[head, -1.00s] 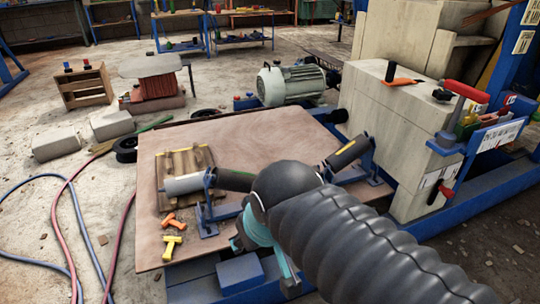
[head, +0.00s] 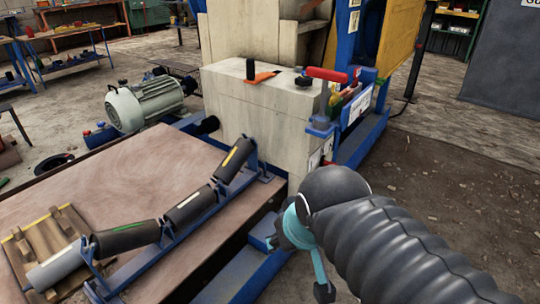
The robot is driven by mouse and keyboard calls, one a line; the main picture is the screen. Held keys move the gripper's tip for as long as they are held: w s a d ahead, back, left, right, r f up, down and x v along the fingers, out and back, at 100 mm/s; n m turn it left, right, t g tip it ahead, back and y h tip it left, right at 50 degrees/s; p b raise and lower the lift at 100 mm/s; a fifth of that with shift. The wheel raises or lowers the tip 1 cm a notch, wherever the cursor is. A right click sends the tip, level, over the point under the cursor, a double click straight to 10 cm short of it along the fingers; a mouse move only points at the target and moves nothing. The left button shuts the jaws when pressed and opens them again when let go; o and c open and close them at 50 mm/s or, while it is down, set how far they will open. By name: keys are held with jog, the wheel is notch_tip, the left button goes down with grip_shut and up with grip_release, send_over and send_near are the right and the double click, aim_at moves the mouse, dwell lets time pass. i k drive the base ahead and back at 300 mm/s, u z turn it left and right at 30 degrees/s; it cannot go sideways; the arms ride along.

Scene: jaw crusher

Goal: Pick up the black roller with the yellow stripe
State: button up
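The black roller with the yellow stripe (head: 234,160) sits tilted at the upper right end of a blue roller frame (head: 165,240). A middle roller (head: 188,207) with a pale stripe and a black roller with a green stripe (head: 126,238) sit in line below it on the same frame. My arm, in a black ribbed sleeve with teal parts, reaches in from the lower right. It is to the right of the frame, apart from the rollers. My gripper's fingertips do not show, so I cannot see its opening.
The frame lies on a brown board (head: 110,190). A grey roller (head: 55,264) lies on a wooden pallet (head: 62,222) at the lower left. A concrete-coloured block (head: 262,110) with a red-handled clamp (head: 326,76) stands behind. A motor (head: 145,103) is at the left back.

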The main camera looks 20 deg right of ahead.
aim_at(227, 170)
jog(key=z, duration=0.05)
jog(key=k, duration=1.25)
jog(key=z, duration=0.85)
jog(key=i, duration=1.1)
jog(key=u, duration=0.7)
jog(key=i, duration=1)
jog(key=u, duration=0.2)
